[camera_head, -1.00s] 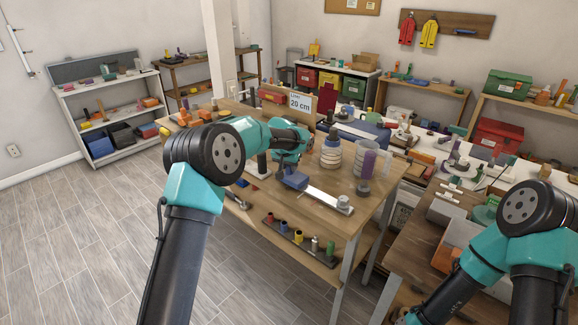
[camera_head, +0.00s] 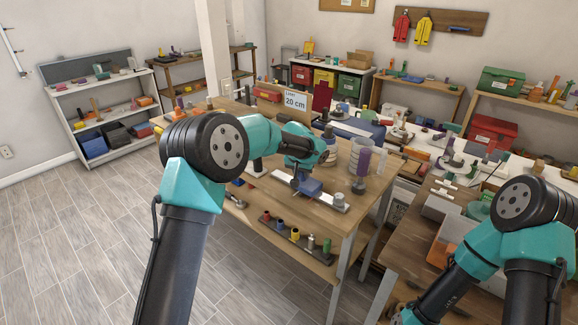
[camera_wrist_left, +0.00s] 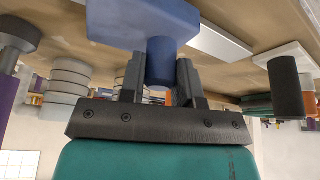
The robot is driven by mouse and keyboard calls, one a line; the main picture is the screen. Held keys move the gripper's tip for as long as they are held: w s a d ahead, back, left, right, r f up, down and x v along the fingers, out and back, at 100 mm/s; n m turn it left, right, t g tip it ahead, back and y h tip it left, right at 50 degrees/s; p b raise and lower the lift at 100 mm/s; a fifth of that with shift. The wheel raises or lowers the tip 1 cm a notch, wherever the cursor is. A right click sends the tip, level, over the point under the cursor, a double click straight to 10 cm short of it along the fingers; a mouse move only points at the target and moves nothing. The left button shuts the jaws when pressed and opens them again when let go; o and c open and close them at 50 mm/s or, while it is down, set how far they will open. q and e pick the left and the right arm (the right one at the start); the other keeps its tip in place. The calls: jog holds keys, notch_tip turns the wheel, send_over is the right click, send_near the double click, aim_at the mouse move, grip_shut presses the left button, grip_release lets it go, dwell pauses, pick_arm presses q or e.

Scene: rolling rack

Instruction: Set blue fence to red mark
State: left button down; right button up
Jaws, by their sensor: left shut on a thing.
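The blue fence (camera_head: 312,188) is a small block on a pale straight rail (camera_head: 327,197) on the wooden table, close to the rail's right end. In the left wrist view the fence (camera_wrist_left: 140,20) shows large, with a round blue knob (camera_wrist_left: 161,65). My left gripper (camera_head: 297,181) is at the fence; its two dark fingers (camera_wrist_left: 160,80) are shut on the knob, one on each side. The rail also shows in the left wrist view (camera_wrist_left: 220,42). I cannot make out a red mark on the rail. My right gripper is out of view below the frame.
A "Limit 20 cm" sign (camera_head: 294,101) stands at the table's back. A ringed white jar (camera_head: 360,155) and a purple-topped piece (camera_head: 363,163) stand behind the rail's right end. A tray of coloured bottles (camera_head: 296,236) lies on the lower shelf.

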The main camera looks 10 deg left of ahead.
aim_at(312, 181)
pick_arm(q)
jog(key=s+d, duration=0.2)
jog(key=d, duration=0.1)
jog(key=shift+d, duration=0.25)
jog(key=c, duration=0.8)
grip_release()
jog(key=shift+r, duration=0.1)
jog(key=v, duration=1.7)
jog(key=shift+a+r, duration=0.1)
